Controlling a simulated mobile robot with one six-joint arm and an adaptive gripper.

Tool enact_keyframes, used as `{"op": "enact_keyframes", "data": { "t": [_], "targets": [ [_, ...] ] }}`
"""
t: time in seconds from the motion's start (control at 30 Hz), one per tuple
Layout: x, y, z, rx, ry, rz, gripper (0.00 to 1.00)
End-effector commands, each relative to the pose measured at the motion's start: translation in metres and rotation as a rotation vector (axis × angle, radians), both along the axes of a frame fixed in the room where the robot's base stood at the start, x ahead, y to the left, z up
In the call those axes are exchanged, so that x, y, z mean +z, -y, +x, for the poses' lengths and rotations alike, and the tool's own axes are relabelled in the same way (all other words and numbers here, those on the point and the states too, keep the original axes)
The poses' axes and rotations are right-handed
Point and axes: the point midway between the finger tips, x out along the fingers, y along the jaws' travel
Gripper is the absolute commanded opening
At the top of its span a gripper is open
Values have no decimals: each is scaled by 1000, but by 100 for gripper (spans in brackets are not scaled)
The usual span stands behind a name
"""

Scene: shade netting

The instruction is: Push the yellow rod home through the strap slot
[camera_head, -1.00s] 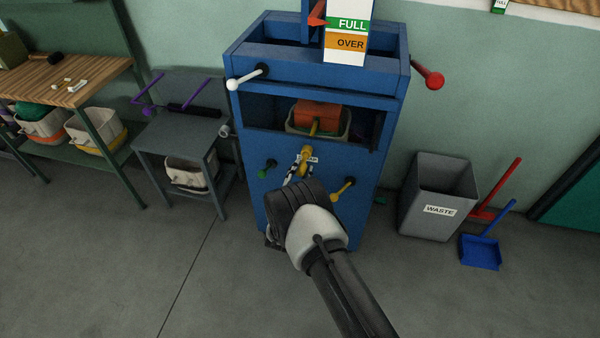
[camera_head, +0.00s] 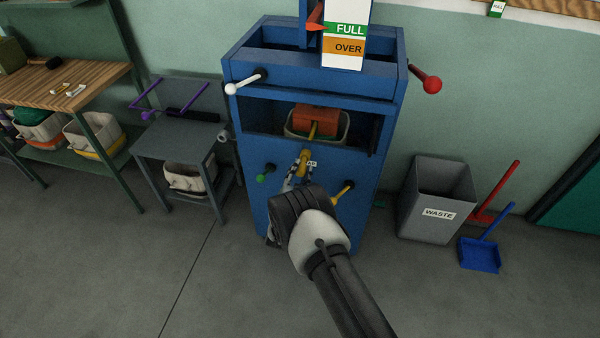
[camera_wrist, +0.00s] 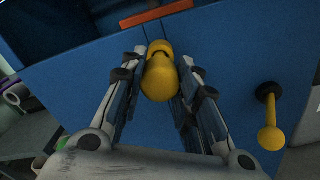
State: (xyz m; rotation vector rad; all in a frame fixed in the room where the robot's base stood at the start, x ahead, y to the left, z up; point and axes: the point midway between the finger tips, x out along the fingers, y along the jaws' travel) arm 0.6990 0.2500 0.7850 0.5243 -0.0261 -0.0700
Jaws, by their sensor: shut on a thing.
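The yellow rod (camera_head: 304,160) stands out from the front of the blue cabinet (camera_head: 350,200), beside a small white label that is partly covered. In the wrist view the yellow rod (camera_wrist: 160,80) lies between the two fingers, its rounded end toward the camera. My gripper (camera_wrist: 162,66) is shut on it; it also shows in the head view (camera_head: 296,176), just in front of the cabinet face. The far end of the rod and the strap slot are hidden, so how deep the rod sits cannot be told.
A yellow-knobbed lever (camera_head: 343,190) is close right of my gripper, and a green-knobbed one (camera_head: 265,173) is to the left. An orange roller (camera_head: 315,120) sits in the bay above. A grey waste bin (camera_head: 438,200) stands right. Floor left of my arm is clear.

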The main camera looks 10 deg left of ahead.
Motion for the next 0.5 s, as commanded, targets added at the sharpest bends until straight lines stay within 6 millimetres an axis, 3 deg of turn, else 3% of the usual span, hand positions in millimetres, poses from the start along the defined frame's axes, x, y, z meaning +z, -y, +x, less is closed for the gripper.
{"op": "enact_keyframes", "data": {
  "t": [0.5],
  "targets": [
    [0, 1, 14, 0, 2, 1, 0]
  ]
}}
